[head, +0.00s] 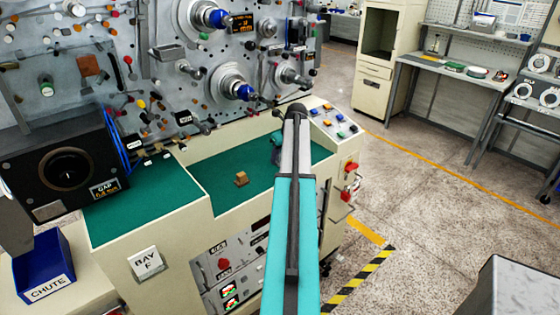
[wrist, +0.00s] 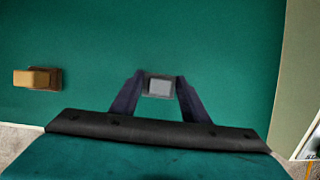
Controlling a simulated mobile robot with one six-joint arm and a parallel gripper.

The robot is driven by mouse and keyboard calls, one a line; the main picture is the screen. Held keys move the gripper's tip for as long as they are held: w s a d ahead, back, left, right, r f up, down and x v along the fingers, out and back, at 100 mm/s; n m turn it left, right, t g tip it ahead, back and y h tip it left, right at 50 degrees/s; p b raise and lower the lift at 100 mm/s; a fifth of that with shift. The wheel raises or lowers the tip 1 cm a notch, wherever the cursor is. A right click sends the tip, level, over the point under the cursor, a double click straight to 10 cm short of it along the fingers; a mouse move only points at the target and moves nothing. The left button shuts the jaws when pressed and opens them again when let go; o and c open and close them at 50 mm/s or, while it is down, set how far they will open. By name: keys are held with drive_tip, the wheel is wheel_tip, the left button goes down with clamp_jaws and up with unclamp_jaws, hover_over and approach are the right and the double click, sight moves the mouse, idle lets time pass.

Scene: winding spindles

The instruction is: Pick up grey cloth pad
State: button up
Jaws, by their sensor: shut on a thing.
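The grey cloth pad (wrist: 159,87) is a small grey square in the middle of the wrist view. My gripper (wrist: 158,82) has its two dark fingers on either side of the pad, shut on it. Green work surface shows around the pad; I cannot tell whether it touches that surface or is lifted. In the head view my own arm hides the pad and most of the gripper.
A small brown block (wrist: 37,78) lies on the green surface (head: 215,168), left of the pad in the wrist view. A machine panel with spindles (head: 240,92) rises behind. A button console (head: 338,124) stands right; a blue chute bin (head: 43,268) stands left.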

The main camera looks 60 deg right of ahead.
drive_tip(key=shift+r, duration=0.2)
drive_tip(key=shift+r+b, duration=0.8)
drive_tip(key=shift+r, duration=0.65)
drive_tip(key=s+a+r+b, duration=0.1)
drive_tip(key=s+a+b, duration=0.1)
drive_tip(key=s+a, duration=0.2)
drive_tip(key=s+a+b, duration=0.2)
drive_tip(key=s+a, duration=0.2)
drive_tip(key=s, duration=0.5)
drive_tip(key=shift+s+r, duration=0.35)
drive_tip(key=shift+r, duration=0.05)
drive_tip(key=shift+a, duration=0.1)
drive_tip(key=o, duration=0.3)
drive_tip(key=shift+c, duration=0.4)
drive_tip(key=shift+s, duration=0.1)
